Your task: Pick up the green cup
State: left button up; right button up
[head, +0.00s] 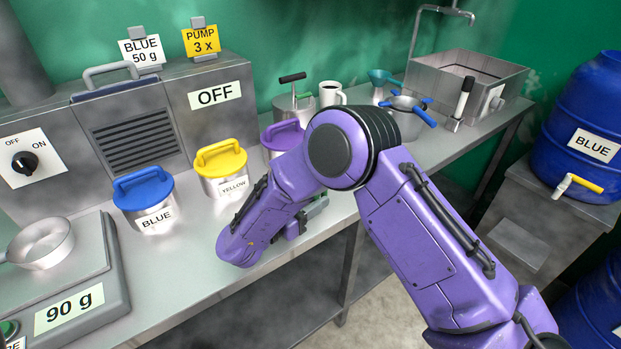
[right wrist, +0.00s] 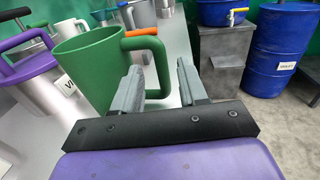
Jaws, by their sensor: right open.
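The handle's outer part shows in the gap between the fingers, and the left finger overlaps the cup's side. I cannot tell whether either finger touches it. In the head view my right gripper (head: 300,222) is low at the bench's front edge, mostly behind my purple arm, which hides most or all of the cup. My left gripper is not in view.
On the bench stand a blue-lidded canister (head: 145,205), a yellow-lidded canister (head: 222,170) and a purple-lidded canister (head: 282,137). A white mug (head: 329,94) and a pot with blue handles (head: 407,110) stand behind my arm. A scale (head: 70,310) is at left; a blue barrel (head: 590,120) is at right.

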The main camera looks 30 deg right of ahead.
jog(key=d, duration=0.2)
jog(key=d+p, duration=0.1)
jog(key=d, duration=0.1)
jog(key=shift+w+r, duration=0.1)
jog(key=shift+w, duration=0.3)
jog(key=shift+s+d, duration=0.1)
jog(key=shift+d, duration=0.05)
jog(key=shift+c, duration=1.2)
jog(key=shift+a, duration=0.2)
jog(key=c, duration=0.5)
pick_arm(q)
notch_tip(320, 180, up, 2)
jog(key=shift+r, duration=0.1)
pick_arm(e)
grip_shut()
jog(key=shift+d, duration=0.1)
